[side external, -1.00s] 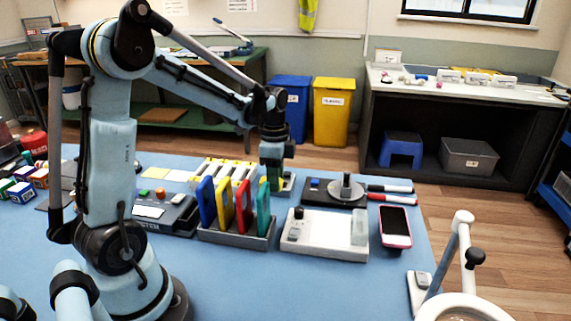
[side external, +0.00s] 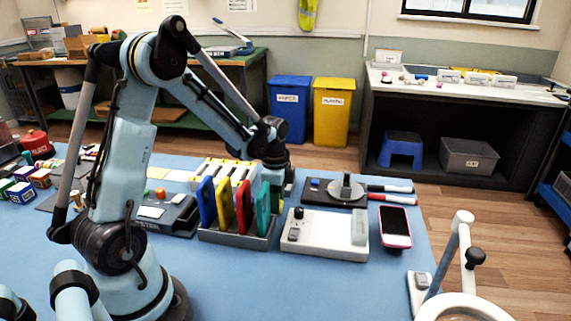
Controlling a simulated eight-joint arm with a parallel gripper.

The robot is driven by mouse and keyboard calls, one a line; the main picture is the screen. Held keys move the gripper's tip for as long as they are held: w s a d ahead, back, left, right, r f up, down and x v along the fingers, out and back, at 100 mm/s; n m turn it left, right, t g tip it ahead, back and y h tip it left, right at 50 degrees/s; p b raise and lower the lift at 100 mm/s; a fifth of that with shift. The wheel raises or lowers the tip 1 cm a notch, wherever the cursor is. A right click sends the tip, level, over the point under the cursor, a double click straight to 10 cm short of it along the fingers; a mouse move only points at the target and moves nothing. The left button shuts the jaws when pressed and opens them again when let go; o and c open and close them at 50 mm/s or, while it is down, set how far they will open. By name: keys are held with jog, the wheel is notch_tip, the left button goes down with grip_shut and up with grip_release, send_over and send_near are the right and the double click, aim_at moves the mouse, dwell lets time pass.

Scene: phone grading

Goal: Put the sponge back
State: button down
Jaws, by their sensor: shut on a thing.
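My gripper (side external: 276,182) is low over the blue table, behind the rack of coloured upright slabs. It is shut on a small greenish thing, which I take to be the sponge. The sponge is mostly hidden by the gripper and by the teal slab (side external: 263,212), so I cannot tell whether it touches what lies under it. A small light-coloured holder edge (side external: 290,186) shows just right of the fingers.
The grey rack (side external: 237,238) holds blue, yellow, red and teal slabs in front of my gripper. A white tester (side external: 325,245), a dark base with a round metal plate (side external: 338,193), markers (side external: 391,193) and a pink phone (side external: 395,227) lie to the right.

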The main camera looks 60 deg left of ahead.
jog(key=c, duration=0.8)
grip_release()
jog(key=shift+o, duration=0.2)
notch_tip(320, 180, up, 12)
jog(key=s+d+n+t, duration=0.3)
jog(key=d+n, duration=0.1)
jog(key=d, duration=0.3)
jog(key=s+d+r+n+t, duration=0.1)
jog(key=s+d+n+t, duration=0.3)
jog(key=d, duration=0.3)
jog(key=shift+d+r+n, duration=0.15)
jog(key=shift+d+n, duration=0.15)
jog(key=shift+n, duration=0.2)
